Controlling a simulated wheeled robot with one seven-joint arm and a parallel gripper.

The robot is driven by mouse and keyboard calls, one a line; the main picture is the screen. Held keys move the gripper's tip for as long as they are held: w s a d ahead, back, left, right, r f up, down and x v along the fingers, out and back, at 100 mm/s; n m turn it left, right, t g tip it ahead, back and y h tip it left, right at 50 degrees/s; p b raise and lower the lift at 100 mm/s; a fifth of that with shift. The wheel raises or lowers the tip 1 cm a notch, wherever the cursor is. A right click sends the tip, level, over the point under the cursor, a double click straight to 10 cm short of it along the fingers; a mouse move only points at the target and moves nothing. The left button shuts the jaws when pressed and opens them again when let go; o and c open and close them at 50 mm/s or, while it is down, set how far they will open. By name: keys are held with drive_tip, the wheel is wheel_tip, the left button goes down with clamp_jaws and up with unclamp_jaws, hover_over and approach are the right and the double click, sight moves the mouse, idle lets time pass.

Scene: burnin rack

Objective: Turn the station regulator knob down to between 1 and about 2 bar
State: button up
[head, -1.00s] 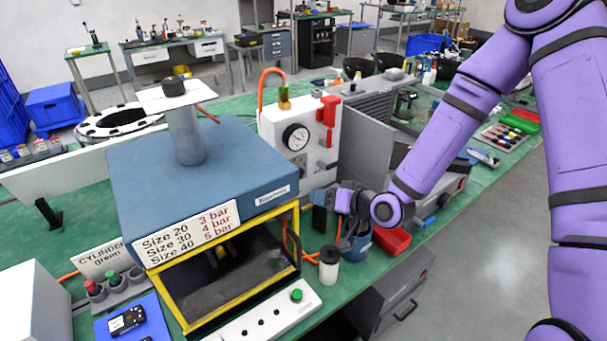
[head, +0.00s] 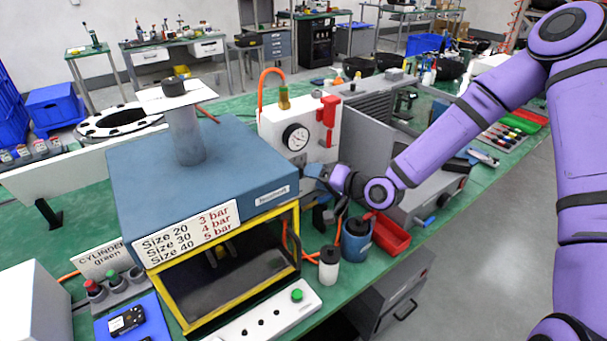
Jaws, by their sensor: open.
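The station regulator is a white panel (head: 268,130) with a round pressure gauge (head: 296,137) on its front, right of the blue press. The gauge needle is too small to read. The knob low on the panel's front is mostly hidden by my gripper and cannot be made out clearly. My gripper (head: 314,175) is at the lower front of the panel, close to the knob's place. Its jaws are open; whether they are around the knob or touching it cannot be told.
A blue press (head: 190,165) with a yellow-framed opening stands left of my gripper. A red lever (head: 328,112) is on the panel's right. Below my gripper are a blue cup (head: 356,243), a white bottle (head: 328,268) and a red bin (head: 390,238). A grey machine stands right.

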drive_tip(key=shift+x, duration=2.5)
drive_tip(key=shift+s, duration=0.1)
drive_tip(key=c, duration=0.9)
drive_tip(key=shift+r+n, duration=0.1)
drive_tip(key=shift+n, duration=0.5)
drive_tip(key=o, duration=0.9)
